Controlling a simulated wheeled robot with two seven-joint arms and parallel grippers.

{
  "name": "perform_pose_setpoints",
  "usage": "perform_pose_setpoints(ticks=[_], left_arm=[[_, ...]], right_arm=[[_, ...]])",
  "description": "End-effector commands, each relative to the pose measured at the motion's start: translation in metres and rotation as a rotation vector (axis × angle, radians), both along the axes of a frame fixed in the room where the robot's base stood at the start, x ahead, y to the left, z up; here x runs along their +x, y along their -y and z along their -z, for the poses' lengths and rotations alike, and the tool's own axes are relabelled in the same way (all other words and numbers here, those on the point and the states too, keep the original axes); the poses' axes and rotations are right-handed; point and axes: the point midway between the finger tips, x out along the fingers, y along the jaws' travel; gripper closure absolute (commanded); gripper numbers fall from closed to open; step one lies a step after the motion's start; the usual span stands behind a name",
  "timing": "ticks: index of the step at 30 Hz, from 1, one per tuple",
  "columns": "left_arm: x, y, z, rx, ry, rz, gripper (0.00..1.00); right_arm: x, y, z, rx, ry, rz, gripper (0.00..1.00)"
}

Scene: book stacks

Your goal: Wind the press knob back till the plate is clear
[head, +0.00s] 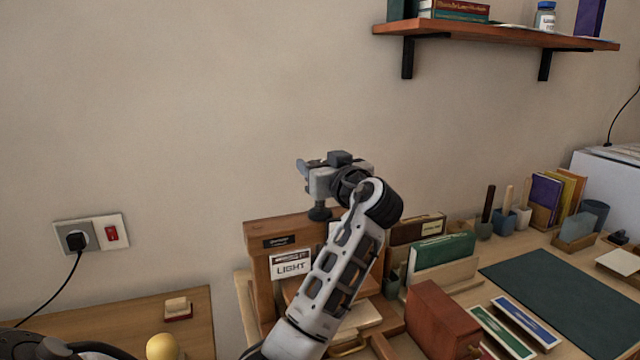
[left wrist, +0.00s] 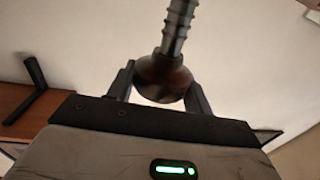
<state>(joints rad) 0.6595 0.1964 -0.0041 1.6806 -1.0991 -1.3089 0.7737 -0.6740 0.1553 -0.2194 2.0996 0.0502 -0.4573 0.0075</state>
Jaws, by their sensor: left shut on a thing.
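The wooden press (head: 257,262) stands against the wall, with a white card reading LIGHT on its front. My left gripper (head: 320,182) is above its top beam. In the left wrist view, the fingers close from both sides on the dark rounded knob (left wrist: 165,78), and a ribbed screw (left wrist: 178,28) runs out beyond it. In the head view, a short stem with a dark foot (head: 319,213) shows just under the gripper, and the knob is hidden by the gripper. My forearm covers the middle of the press, so I cannot tell where the plate stands. My right gripper is not in view.
A red-brown box (head: 442,322), upright folders (head: 443,259) and a dark green mat (head: 565,295) are right of my arm. A wall shelf (head: 500,36) hangs at upper right. A yellow ball (head: 162,346) is at lower left. The wall above the press is bare.

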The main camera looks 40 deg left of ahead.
Motion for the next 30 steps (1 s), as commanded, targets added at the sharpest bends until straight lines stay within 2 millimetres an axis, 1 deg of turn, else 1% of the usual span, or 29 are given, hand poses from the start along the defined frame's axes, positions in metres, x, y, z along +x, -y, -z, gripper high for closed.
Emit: perform_pose_setpoints(ticks=[1, 6, 12, 18, 24, 30], left_arm=[[0.0019, 0.0019, 0.0130, -0.013, -0.008, -0.044, 0.72], [0.0021, 0.0018, 0.0122, -0.011, -0.010, -0.205, 0.72], [0.0020, 0.0014, 0.0097, -0.009, -0.010, -0.393, 0.72], [0.0014, 0.0010, 0.0071, -0.007, -0.010, -0.565, 0.72], [0.0010, 0.0007, 0.0074, -0.011, -0.013, -0.682, 0.72], [0.0006, 0.0005, 0.0087, -0.013, -0.015, -0.755, 0.72]], right_arm=[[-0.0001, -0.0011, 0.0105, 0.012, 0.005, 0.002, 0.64], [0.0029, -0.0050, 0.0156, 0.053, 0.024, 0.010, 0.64], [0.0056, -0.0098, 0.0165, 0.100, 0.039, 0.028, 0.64], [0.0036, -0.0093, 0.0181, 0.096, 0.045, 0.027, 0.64], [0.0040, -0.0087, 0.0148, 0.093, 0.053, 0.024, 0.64], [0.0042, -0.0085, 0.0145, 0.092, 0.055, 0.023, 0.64]])
